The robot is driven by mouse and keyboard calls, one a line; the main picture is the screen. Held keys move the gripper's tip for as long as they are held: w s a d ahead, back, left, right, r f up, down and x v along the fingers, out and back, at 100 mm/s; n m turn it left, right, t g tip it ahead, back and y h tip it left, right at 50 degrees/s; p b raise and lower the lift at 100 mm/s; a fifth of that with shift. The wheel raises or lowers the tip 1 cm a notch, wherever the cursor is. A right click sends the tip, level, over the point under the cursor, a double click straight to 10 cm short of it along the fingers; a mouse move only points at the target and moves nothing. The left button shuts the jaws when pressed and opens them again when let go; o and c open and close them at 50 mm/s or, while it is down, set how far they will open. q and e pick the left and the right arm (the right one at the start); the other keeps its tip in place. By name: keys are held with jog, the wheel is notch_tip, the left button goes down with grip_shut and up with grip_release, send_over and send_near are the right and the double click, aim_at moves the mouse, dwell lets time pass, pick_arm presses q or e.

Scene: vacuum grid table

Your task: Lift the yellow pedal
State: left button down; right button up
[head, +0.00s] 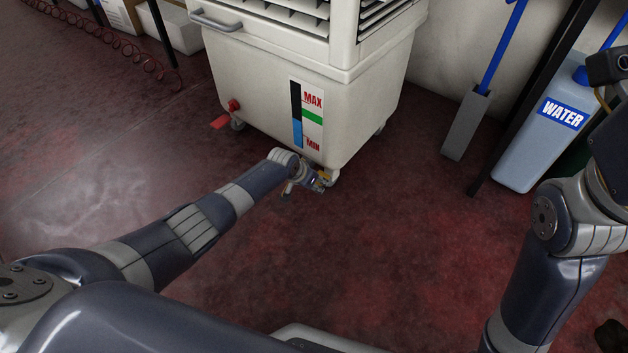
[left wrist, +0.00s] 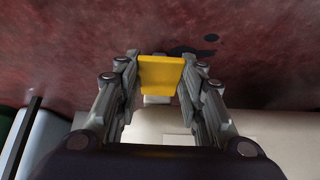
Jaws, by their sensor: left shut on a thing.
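The yellow pedal (left wrist: 160,73) sits between the two fingers of my left gripper (left wrist: 159,82) in the left wrist view, and the fingers are shut on its sides. In the head view my left gripper (head: 314,183) is at the lower front corner of the white wheeled unit (head: 262,126), close to the floor. Only a little yellow of the pedal shows there, the rest hidden by the gripper. My right arm is at the right of the head view; its fingers cannot be made out.
A red pedal (head: 219,123) is at the unit's left corner. A water container (head: 545,140), a grey holder with a blue handle (head: 465,124) and a dark post stand at the right. The red floor (head: 400,230) in front is clear.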

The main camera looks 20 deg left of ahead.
dwell(0.4)
pick_arm(q)
jog(key=c, duration=1)
grip_release()
jog(key=shift+c, duration=0.2)
jog(key=v, duration=1.2)
